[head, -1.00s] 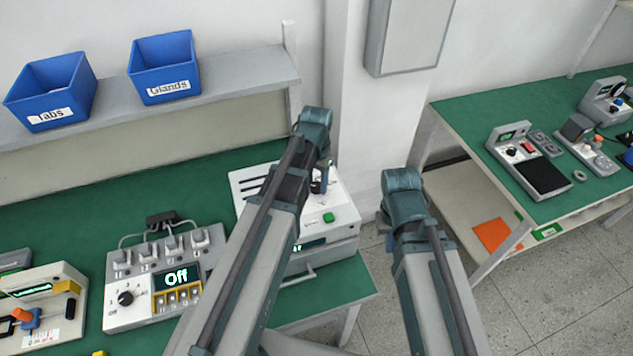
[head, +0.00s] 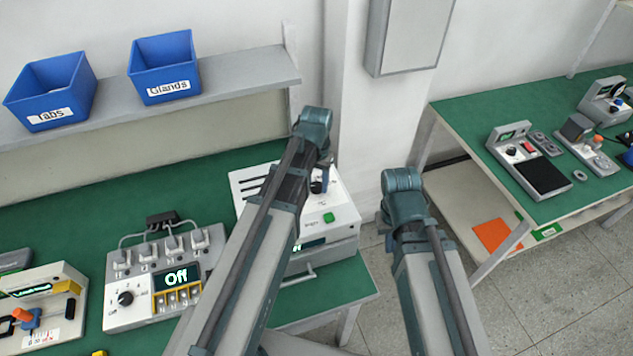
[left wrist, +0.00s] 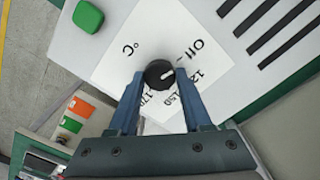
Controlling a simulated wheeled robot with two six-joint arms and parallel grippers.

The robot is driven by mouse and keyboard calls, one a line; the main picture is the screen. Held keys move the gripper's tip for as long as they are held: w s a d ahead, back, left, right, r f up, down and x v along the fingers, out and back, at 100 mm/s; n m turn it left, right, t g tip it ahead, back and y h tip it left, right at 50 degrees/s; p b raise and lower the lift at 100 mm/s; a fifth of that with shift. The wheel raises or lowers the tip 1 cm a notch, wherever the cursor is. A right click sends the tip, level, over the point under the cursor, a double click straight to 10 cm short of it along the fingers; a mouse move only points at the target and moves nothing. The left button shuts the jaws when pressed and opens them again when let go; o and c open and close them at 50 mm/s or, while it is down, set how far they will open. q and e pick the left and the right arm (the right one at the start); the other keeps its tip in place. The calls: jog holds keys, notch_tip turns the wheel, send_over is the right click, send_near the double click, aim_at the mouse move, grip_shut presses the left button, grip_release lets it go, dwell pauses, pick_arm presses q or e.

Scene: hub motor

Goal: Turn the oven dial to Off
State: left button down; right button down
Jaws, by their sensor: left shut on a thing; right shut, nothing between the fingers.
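The oven (head: 345,212) is a white box on the green bench, partly behind my left arm in the head view. Its black dial (left wrist: 159,74) sits on a white panel with "Off", "120", "150", "170" and "°C" printed around it. The dial's white pointer aims right and slightly up, close to the "Off" tick; I cannot tell if it lines up exactly. My left gripper (left wrist: 158,92) is shut on the dial, one finger on each side. In the head view the left gripper (head: 320,184) reaches down to the panel. My right gripper does not show, only its arm.
A green button (head: 328,217) is beside the dial. Left of the oven stands a control box (head: 140,318) with its own black knob and a screen reading "Off". Blue bins (head: 165,75) sit on the shelf. Another bench (head: 470,125) with devices is at right.

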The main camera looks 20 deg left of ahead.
aim_at(317, 186)
pick_arm(q)
jog(key=shift+c, duration=1.7)
grip_release()
jog(key=shift+r, duration=0.15)
notch_tip(317, 186, up, 14)
jog(key=p, duration=1.4)
jog(key=shift+f, duration=0.25)
